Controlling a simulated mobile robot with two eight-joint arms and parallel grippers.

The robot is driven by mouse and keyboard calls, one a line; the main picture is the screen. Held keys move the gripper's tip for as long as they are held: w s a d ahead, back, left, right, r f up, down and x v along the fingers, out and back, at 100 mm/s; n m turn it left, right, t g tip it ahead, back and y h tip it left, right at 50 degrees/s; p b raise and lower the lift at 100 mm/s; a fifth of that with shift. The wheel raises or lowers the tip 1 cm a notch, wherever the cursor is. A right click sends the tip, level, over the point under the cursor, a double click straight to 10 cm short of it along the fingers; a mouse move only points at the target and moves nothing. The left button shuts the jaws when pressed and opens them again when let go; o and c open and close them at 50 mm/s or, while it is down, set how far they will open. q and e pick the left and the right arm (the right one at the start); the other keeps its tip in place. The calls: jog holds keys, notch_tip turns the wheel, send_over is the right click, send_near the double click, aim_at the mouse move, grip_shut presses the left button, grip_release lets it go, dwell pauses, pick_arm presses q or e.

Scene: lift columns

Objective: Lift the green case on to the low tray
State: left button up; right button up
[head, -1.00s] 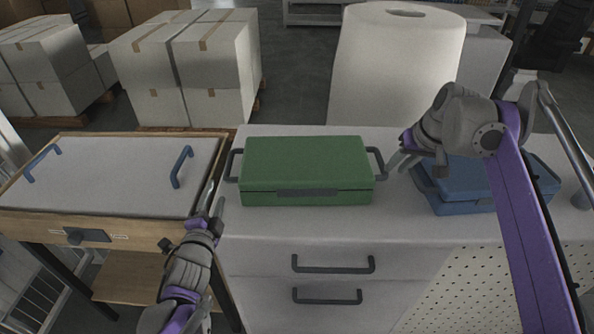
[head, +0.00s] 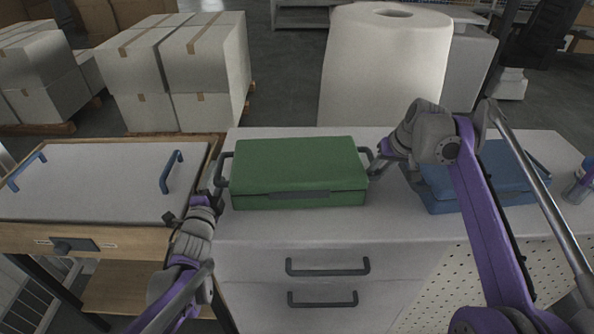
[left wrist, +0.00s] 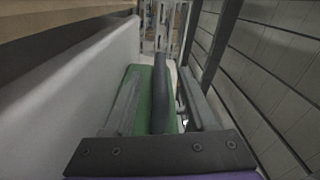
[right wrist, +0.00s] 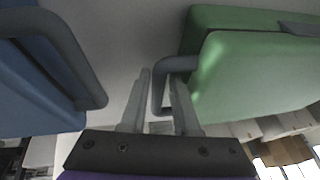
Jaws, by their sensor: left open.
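The green case (head: 299,165) lies flat and closed on the white counter, with a dark handle at each end. My left gripper (head: 213,188) is at its left handle (head: 222,170). In the left wrist view this handle (left wrist: 162,95) runs between the open fingers. My right gripper (head: 374,168) is at the right handle (head: 370,152). In the right wrist view its fingers (right wrist: 158,90) stand apart around the handle bar, which looks ungripped. The low tray (head: 95,180), pale with two blue handles, sits on the wooden stand at the left, a little below the counter.
A blue case (head: 482,175) stands on the counter (head: 330,225) right of the green case, behind my right arm. A large white roll (head: 385,65) stands behind the counter. Stacked white boxes (head: 205,65) are at the back left. The tray top is clear.

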aim_at(223, 158)
pick_arm(q)
jog(key=shift+w, duration=2.2)
pick_arm(e)
jog(key=shift+x, duration=2.15)
pick_arm(q)
jog(key=c, duration=0.4)
pick_arm(e)
jog(key=c, duration=0.4)
pick_arm(q)
grip_shut()
pick_arm(e)
grip_shut()
pick_arm(q)
jog(key=shift+r, duration=0.1)
pick_arm(e)
jog(key=shift+r, duration=0.1)
